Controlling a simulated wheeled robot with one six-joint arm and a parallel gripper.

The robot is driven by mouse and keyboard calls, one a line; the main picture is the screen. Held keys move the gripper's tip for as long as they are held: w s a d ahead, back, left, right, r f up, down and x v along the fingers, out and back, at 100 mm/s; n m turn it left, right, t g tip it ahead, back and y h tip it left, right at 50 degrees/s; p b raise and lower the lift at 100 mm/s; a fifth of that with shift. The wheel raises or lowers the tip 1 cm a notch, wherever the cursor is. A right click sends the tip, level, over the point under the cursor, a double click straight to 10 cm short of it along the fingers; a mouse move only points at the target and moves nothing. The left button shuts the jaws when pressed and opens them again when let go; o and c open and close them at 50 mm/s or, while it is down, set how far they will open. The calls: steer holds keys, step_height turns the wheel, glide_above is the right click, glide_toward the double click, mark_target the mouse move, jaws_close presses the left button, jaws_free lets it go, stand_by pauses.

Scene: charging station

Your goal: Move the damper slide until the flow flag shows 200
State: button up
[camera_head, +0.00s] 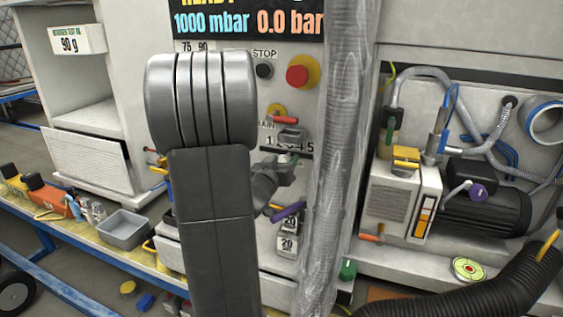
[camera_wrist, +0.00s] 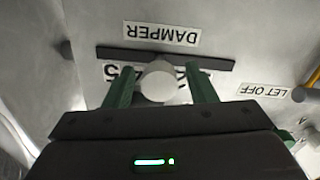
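In the wrist view, the damper slide's pale round knob (camera_wrist: 158,82) stands in front of a dark slot bar (camera_wrist: 215,63) under an upside-down DAMPER label (camera_wrist: 161,34). My gripper (camera_wrist: 162,88) has its two green fingers on either side of the knob. A narrow gap shows between the knob and the right finger; the left finger is close to it, contact unclear. A number strip (camera_wrist: 112,70) behind is mostly hidden by knob and fingers. In the head view my arm hides much of the panel. I cannot make out a flow flag reading 200.
A LET OFF label (camera_wrist: 263,90) with a grey and orange part lies to the right in the wrist view. In the head view, a red stop button (camera_head: 302,71), a wrapped vertical pipe (camera_head: 338,130) and a pump (camera_head: 485,213) stand right of my arm. A grey tray (camera_head: 122,229) is left.

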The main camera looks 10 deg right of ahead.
steer(key=v, duration=1.3)
steer(key=shift+s+a+p, duration=0.25)
steer(key=shift+s+p, duration=0.1)
steer(key=shift+w, duration=0.1)
steer(key=x, duration=1.3)
steer(key=shift+w+d+b, duration=0.1)
steer(key=shift+d+b, duration=0.05)
steer(key=shift+b, duration=0.2)
steer(key=shift+w, duration=0.3)
steer(key=shift+w+a, duration=0.15)
steer(key=shift+a, duration=0.2)
